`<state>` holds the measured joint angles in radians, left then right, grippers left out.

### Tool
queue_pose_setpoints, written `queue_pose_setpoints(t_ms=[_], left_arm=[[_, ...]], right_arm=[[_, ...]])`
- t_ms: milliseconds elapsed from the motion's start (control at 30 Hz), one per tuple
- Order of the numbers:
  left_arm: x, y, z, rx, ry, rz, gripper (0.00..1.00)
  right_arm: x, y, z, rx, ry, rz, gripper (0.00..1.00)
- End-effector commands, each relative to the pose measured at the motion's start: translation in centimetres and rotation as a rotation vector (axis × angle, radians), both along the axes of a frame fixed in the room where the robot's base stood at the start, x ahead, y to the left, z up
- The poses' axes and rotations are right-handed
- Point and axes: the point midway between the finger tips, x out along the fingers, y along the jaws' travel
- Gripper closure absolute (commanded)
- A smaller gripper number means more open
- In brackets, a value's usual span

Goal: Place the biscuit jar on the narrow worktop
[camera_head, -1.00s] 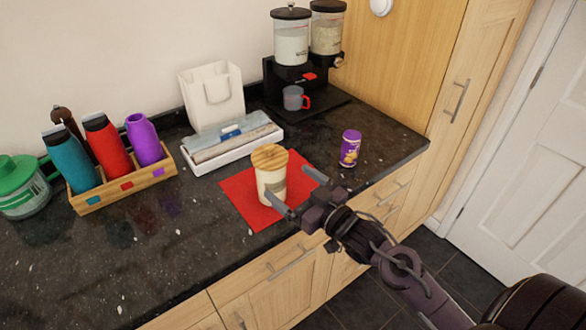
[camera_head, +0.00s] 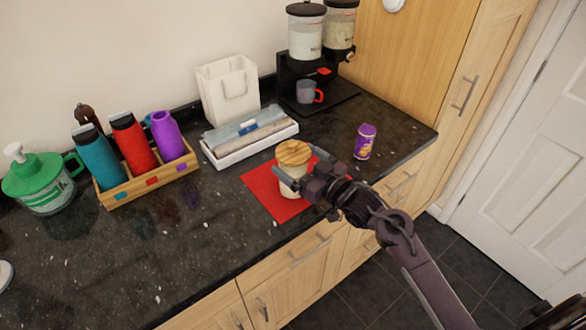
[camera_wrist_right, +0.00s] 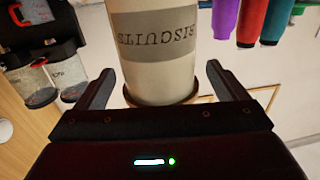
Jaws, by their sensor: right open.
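The biscuit jar (camera_head: 292,155) is cream with a wooden lid and stands upright on a red mat (camera_head: 258,181) on the dark granite worktop (camera_head: 200,235). My right gripper (camera_head: 301,166) is open at the jar, and its fingers partly hide the jar in the head view. In the right wrist view, the jar (camera_wrist_right: 155,70) shows upside down with its "BISCUITS" label, between the two open fingers. I cannot tell whether the fingers touch it. My left gripper is not in view. I cannot tell which surface is the narrow worktop.
A purple canister (camera_head: 365,142) stands right of the jar. A wooden bottle rack (camera_head: 150,183) and green-lidded jar (camera_head: 40,185) stand left. The front-left worktop is mostly clear.

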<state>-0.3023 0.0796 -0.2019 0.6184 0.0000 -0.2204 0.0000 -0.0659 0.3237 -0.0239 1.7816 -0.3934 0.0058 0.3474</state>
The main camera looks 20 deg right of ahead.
Motion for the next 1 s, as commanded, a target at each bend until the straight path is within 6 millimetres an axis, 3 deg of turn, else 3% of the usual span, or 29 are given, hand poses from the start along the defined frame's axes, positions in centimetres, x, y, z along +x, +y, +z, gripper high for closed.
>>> queue_pose_setpoints(t_ms=[267, 900, 1000], left_arm=[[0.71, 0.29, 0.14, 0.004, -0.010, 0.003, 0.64], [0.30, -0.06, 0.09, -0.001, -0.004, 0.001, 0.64], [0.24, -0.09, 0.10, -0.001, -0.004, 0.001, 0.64]], right_arm=[[0.32, 0.15, -0.08, -0.001, 0.000, -0.001, 0.08], [0.29, 0.14, -0.09, -0.003, 0.001, 0.000, 0.91], [0.33, 0.13, 0.16, -0.001, -0.005, -0.001, 0.99]])
